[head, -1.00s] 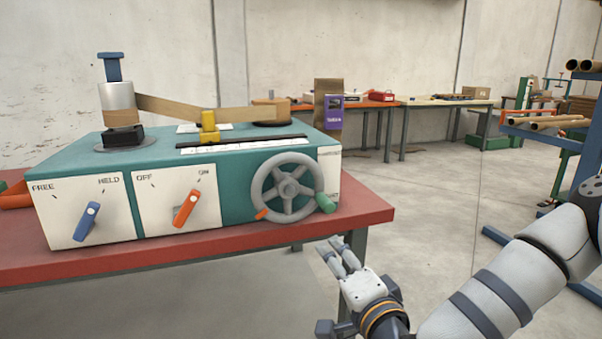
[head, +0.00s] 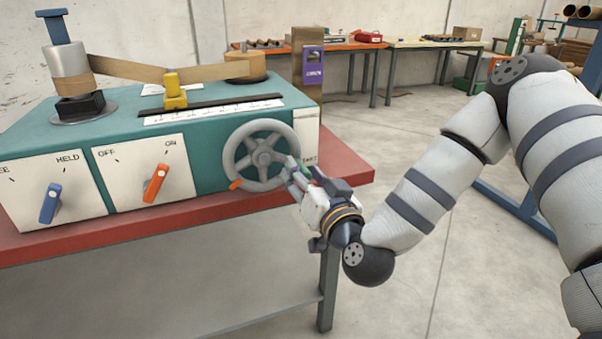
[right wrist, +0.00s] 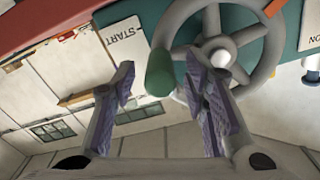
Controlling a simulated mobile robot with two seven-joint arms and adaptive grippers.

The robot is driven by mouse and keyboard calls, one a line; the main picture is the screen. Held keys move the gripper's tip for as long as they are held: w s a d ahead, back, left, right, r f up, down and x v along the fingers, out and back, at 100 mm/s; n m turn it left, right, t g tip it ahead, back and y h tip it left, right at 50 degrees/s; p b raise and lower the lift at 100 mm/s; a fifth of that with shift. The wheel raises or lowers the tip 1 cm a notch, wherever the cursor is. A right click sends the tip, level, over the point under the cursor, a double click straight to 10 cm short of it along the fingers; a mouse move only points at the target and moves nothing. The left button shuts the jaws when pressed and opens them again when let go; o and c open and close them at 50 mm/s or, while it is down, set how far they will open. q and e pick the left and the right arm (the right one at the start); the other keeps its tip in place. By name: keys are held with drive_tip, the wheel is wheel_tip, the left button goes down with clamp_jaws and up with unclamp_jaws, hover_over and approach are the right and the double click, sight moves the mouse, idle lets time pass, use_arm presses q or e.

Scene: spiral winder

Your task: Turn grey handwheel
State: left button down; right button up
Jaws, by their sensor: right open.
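The grey handwheel (head: 262,157) is on the front of the teal machine at its right end. It has several spokes, an orange mark low on its left rim, and a green handle. It also fills the upper right of the right wrist view (right wrist: 221,57). My right gripper (head: 298,176) is at the wheel's lower right rim, mostly hiding the green handle in the head view. In the right wrist view, its open fingers (right wrist: 160,84) stand on either side of the green handle (right wrist: 160,71), not closed on it. My left gripper is out of view.
The teal machine (head: 212,165) stands on a red-topped table (head: 344,170). A blue lever (head: 50,203) points near HELD and an orange lever (head: 156,183) near ON. A purple-labelled post (head: 308,63) stands behind. Open floor lies to the right.

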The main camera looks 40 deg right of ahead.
drive_tip(key=shift+w+d, duration=0.15)
drive_tip(key=shift+w, duration=0.45)
clamp_jaws()
drive_tip(key=shift+f, duration=0.1)
